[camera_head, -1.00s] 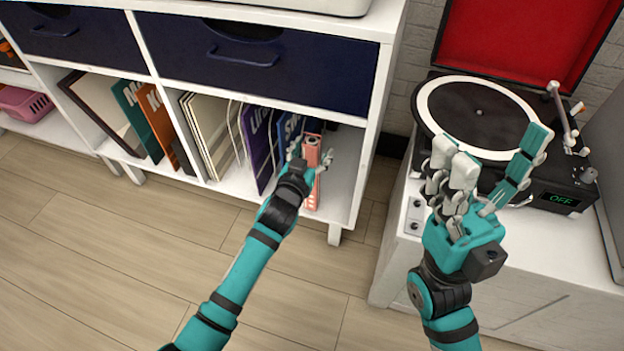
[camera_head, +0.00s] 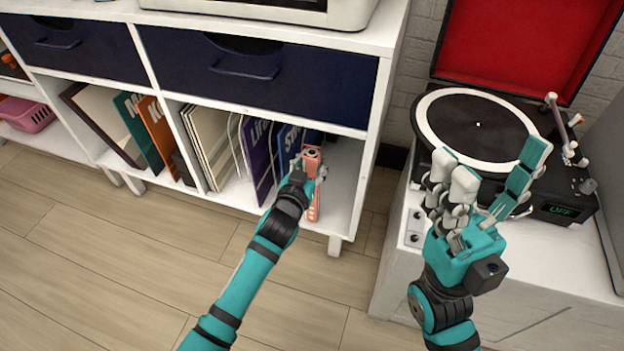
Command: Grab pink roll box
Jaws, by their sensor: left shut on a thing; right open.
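The pink roll box (camera_head: 313,208) stands upright at the front of the lower shelf's right end, beside the leaning books. My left gripper (camera_head: 308,172) is at its upper part, shut on it. The fingers and the dark wrist hide part of the box. My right gripper (camera_head: 480,190) is open and empty, raised in front of the record player with its fingers spread.
The white shelf unit (camera_head: 366,150) has dark blue drawers (camera_head: 260,85) above the box. Books (camera_head: 258,150) lean left of it. The record player (camera_head: 480,130) with its red lid stands on a white cabinet (camera_head: 395,270) at right. The floor in front is clear.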

